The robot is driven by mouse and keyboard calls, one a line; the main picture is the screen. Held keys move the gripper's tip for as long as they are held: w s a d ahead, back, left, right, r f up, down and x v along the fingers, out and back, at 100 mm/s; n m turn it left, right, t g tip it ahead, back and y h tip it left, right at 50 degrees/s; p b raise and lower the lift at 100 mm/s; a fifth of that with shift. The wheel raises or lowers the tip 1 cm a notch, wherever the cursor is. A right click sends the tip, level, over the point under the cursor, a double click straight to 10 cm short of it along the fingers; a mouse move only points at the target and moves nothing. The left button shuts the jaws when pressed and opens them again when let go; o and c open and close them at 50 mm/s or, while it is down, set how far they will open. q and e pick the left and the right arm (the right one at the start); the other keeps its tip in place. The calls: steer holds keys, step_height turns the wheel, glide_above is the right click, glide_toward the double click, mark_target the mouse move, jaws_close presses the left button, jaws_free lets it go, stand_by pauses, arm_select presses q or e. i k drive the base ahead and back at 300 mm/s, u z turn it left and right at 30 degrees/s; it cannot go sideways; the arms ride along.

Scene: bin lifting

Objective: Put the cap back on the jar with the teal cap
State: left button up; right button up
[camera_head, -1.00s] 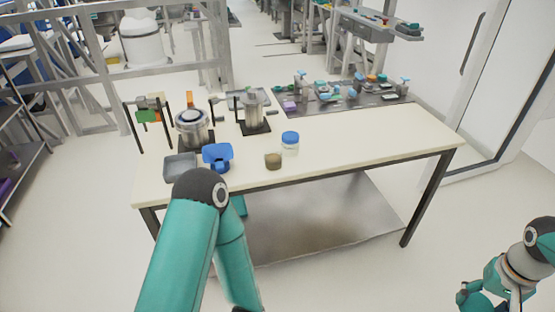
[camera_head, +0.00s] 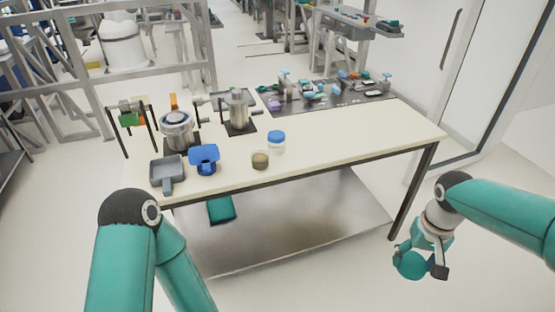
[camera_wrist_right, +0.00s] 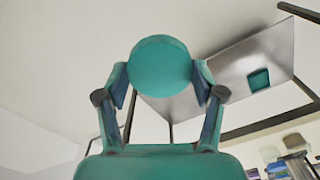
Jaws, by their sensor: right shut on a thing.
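My right gripper (camera_head: 422,264) hangs at the right, off the table's right end and below its top. It is shut on a round teal cap (camera_head: 409,264). In the right wrist view, the cap (camera_wrist_right: 160,62) sits between the two fingertips. A small jar with brownish contents (camera_head: 260,161) stands near the table's front edge; no lid is clear on it at this size. A jar with a blue cap (camera_head: 276,143) stands just behind it to the right. My left arm shows at lower left; its gripper is out of view.
The pale table (camera_head: 350,150) is clear at its right half. A grey scoop-like tray (camera_head: 167,174), a blue holder (camera_head: 204,157) and metal pots stand at the left. Small parts lie on a dark mat (camera_head: 330,97) at the back. A teal block (camera_head: 221,209) lies on the lower shelf.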

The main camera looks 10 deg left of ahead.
mark_target(259, 155)
steer(key=z, duration=0.1)
steer(key=i, duration=1)
steer(key=u, duration=0.1)
